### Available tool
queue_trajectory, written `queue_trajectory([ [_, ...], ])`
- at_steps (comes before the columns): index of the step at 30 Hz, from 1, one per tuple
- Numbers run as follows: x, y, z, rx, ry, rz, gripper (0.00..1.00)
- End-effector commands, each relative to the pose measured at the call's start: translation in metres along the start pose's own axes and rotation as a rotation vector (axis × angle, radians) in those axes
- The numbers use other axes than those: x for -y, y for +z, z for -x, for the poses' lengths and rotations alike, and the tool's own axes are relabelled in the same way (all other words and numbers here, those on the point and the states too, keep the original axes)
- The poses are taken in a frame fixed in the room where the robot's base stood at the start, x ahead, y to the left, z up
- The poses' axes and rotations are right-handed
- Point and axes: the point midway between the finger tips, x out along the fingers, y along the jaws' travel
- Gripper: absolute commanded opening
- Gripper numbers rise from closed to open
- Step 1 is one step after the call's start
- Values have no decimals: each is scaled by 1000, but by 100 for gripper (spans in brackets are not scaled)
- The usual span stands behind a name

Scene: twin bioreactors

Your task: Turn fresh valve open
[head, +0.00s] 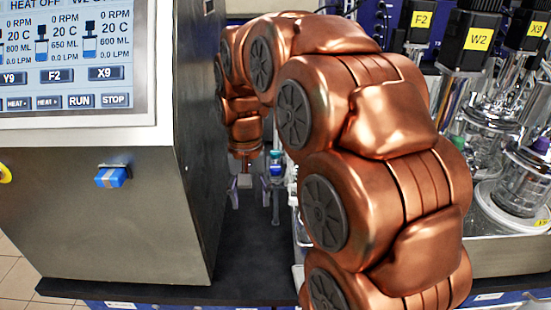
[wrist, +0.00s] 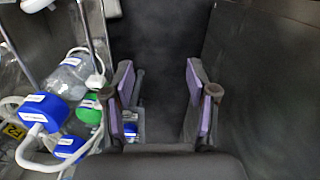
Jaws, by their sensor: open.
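My copper-coloured arm reaches back beside the steel cabinet, and my gripper (head: 254,200) points down over the dark bench. In the wrist view my gripper (wrist: 163,98) is open, with purple pads facing each other and only dark surface between them. I cannot make out a part marked as the fresh valve in either view. Bottles with a blue cap (wrist: 45,110) and a green cap (wrist: 90,109) stand left of my gripper in the wrist view. A small blue-and-white item (wrist: 130,130) shows beside the left finger, partly hidden.
The control cabinet with its screen (head: 75,60) stands left, with a blue fitting (head: 113,177) on its front. Glass vessels with black motors, one labelled W2 (head: 470,45), stand right. The dark bench (head: 255,262) is clear in front.

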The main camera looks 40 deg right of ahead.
Motion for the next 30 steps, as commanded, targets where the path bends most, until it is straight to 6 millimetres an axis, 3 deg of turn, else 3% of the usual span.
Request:
queue_trajectory([
  [1,-4,-19,10,-8,-4,-44,58],
  [9,-35,-107,34,-35,-20,-287,58],
  [15,-61,-152,42,-54,-28,-425,58],
  [21,-74,-169,44,-61,-31,-485,58],
  [30,-75,-171,26,-58,-29,-489,58],
])
